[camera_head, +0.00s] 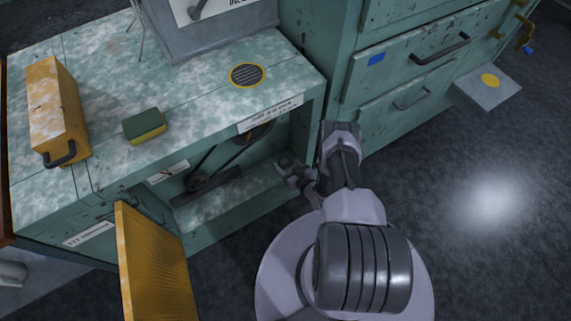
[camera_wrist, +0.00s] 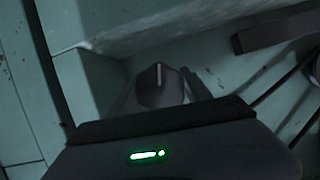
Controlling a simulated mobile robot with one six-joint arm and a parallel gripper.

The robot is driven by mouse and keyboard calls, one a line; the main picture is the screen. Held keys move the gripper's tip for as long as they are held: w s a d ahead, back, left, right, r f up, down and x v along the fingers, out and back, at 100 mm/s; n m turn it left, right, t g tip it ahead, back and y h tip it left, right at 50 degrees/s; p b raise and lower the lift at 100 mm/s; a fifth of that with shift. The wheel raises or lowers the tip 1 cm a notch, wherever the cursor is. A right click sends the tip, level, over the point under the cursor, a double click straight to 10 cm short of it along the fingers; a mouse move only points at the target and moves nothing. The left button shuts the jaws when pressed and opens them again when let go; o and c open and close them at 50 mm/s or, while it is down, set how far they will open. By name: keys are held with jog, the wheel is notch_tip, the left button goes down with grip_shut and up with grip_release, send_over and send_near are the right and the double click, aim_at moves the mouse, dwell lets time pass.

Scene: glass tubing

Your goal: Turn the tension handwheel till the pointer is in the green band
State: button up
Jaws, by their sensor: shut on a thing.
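My gripper (camera_head: 291,172) reaches into the open lower compartment of the green bench and is shut on a dark knob-like part. In the wrist view this dark faceted part (camera_wrist: 161,88) shows a pale line on its face, just beyond my gripper's dark body; I take it for the handwheel. In the head view my gripper and arm hide it. A small white plate (camera_head: 168,172) with a thin reddish mark sits on the compartment's left front. It may be the tension scale, but I cannot make out a pointer or a green band.
A dark belt (camera_head: 201,160) and pulleys are inside the compartment, left of my gripper. A yellow door (camera_head: 152,262) stands open at the front left. The bench top holds a yellow box (camera_head: 55,108) and a sponge (camera_head: 144,125).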

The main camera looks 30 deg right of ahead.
jog(key=m+y, duration=0.2)
jog(key=m, duration=0.1)
jog(key=shift+a+m+t+y, duration=0.1)
jog(key=shift+m+t+y, duration=0.2)
jog(key=shift+m+y, duration=0.9)
jog(key=shift+m, duration=0.5)
jog(key=o, duration=1.4)
jog(key=shift+c, duration=0.2)
jog(key=p+v, duration=0.4)
jog(key=v, duration=1.3)
jog(key=shift+s, duration=0.3)
jog(key=shift+a+r, duration=0.1)
jog(key=shift+a, duration=0.05)
